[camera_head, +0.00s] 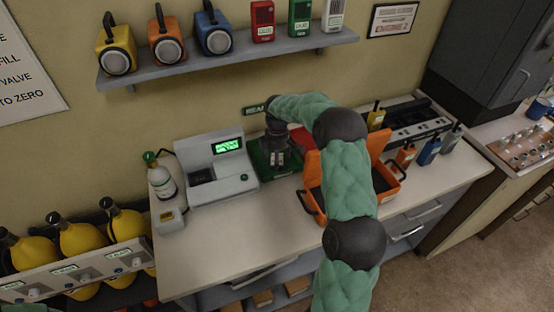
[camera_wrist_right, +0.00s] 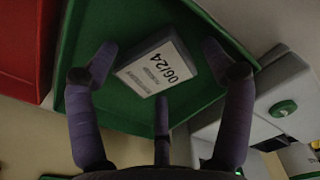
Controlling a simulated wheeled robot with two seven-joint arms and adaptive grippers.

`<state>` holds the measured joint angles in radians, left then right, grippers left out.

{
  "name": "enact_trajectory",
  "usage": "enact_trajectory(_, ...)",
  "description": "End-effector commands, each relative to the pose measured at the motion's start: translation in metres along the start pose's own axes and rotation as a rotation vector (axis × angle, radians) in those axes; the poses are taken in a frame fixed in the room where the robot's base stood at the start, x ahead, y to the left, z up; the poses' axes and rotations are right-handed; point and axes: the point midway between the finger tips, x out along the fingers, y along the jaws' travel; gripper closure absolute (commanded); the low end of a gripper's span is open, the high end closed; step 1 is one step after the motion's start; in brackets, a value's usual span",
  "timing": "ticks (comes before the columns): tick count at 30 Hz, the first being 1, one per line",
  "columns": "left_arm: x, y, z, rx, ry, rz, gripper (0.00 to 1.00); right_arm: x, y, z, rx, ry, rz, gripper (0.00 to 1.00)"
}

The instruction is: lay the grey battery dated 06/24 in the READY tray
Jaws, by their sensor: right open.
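The grey battery (camera_wrist_right: 155,65) with a white 06/24 label lies in the green READY tray (camera_wrist_right: 95,60) in the right wrist view, turned at an angle to the tray walls. The tray (camera_head: 263,172) also shows in the head view beside the charger, below a partly hidden green sign. My right gripper (camera_head: 277,152) is over this tray and hides the battery in the head view. In the right wrist view my right gripper's fingers (camera_wrist_right: 160,78) are spread around the battery, with gaps at its sides. My left gripper is not in view.
A grey charger (camera_head: 215,172) with a lit green display stands left of the tray. A red tray (camera_head: 302,139) is to its right, partly behind my arm. An open orange case (camera_head: 312,200) sits in front.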

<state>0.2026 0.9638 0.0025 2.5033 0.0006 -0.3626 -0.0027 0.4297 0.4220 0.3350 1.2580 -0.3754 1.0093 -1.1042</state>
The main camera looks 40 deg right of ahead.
Motion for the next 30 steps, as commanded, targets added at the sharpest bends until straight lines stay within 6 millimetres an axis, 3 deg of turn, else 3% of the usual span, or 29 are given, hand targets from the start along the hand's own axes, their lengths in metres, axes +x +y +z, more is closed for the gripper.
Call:
enact_trajectory(9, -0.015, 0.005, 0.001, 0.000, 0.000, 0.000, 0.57, -0.064, 0.001, -0.001, 0.001, 0.002, 0.004, 0.19)
enact_trajectory(15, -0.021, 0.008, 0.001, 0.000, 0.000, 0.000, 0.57, -0.097, 0.001, 0.000, 0.000, 0.001, 0.003, 0.19)
enact_trajectory(21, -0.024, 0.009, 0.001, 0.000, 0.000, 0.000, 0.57, -0.112, 0.000, 0.000, 0.001, 0.001, 0.002, 0.19)
enact_trajectory(30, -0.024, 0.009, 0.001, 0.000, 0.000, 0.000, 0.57, -0.114, 0.000, 0.000, 0.000, 0.001, 0.001, 0.19)
